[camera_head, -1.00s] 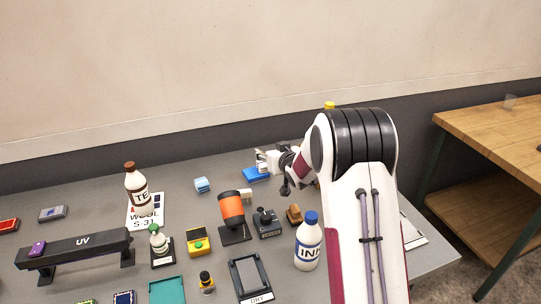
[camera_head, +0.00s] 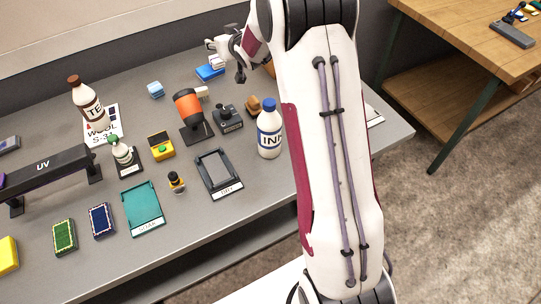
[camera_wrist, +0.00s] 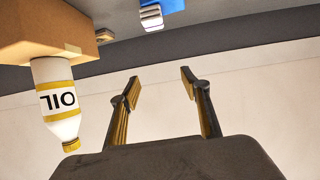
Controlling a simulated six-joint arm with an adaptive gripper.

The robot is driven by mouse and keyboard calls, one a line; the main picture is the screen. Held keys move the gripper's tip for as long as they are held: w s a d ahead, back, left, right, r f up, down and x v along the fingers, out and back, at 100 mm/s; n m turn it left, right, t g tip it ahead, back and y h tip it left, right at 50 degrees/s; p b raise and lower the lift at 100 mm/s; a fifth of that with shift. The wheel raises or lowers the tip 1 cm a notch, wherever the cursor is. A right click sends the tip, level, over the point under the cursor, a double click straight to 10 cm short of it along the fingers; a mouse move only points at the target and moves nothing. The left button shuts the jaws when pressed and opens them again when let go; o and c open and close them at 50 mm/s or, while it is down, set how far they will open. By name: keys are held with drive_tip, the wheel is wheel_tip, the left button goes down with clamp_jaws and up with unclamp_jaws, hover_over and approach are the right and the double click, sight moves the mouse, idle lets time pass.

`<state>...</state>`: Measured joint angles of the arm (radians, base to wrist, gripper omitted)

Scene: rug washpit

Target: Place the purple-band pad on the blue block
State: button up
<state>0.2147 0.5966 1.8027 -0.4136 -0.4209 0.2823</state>
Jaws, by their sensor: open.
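The blue block (camera_head: 207,73) lies at the back of the grey table in the head view. A small whitish piece (camera_head: 217,62) shows at its top; I cannot make out a purple band on it. In the wrist view the blue block (camera_wrist: 170,5) is cut by the top edge, with a pale striped piece (camera_wrist: 151,17) at it. My gripper (camera_head: 211,46) is just above and behind the block in the head view. In the wrist view my gripper (camera_wrist: 160,84) is open, with nothing between its fingers.
A cardboard-coloured box (camera_wrist: 45,30) and an OIL bottle (camera_wrist: 58,103) are close at the left of the wrist view. An INK bottle (camera_head: 269,135), an orange-ended cylinder (camera_head: 188,108) and a black stamp-like device (camera_head: 228,119) stand in front of the block.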

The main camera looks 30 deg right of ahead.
drive_tip(key=s+a+r+g, duration=0.1)
drive_tip(key=s+a+r, duration=0.1)
drive_tip(key=s+r, duration=0.35)
drive_tip(key=s+a+r+g+h, duration=0.1)
drive_tip(key=s+r, duration=0.1)
drive_tip(key=s, duration=0.7)
drive_tip(key=s+a+r+g, duration=0.1)
drive_tip(key=s+a+r, duration=0.1)
drive_tip(key=s+r, duration=0.35)
drive_tip(key=s+a+f+g, duration=0.1)
drive_tip(key=s+a, duration=0.1)
drive_tip(key=s, duration=0.8)
drive_tip(key=s+a+f+g+y, duration=0.1)
drive_tip(key=s+a+f+g, duration=0.1)
drive_tip(key=s, duration=0.9)
drive_tip(key=s+a+f+g, duration=0.1)
drive_tip(key=s+a, duration=0.1)
drive_tip(key=s, duration=0.8)
drive_tip(key=shift+s+a+f, duration=0.15)
drive_tip(key=shift+s+a, duration=0.1)
drive_tip(key=shift+a, duration=0.05)
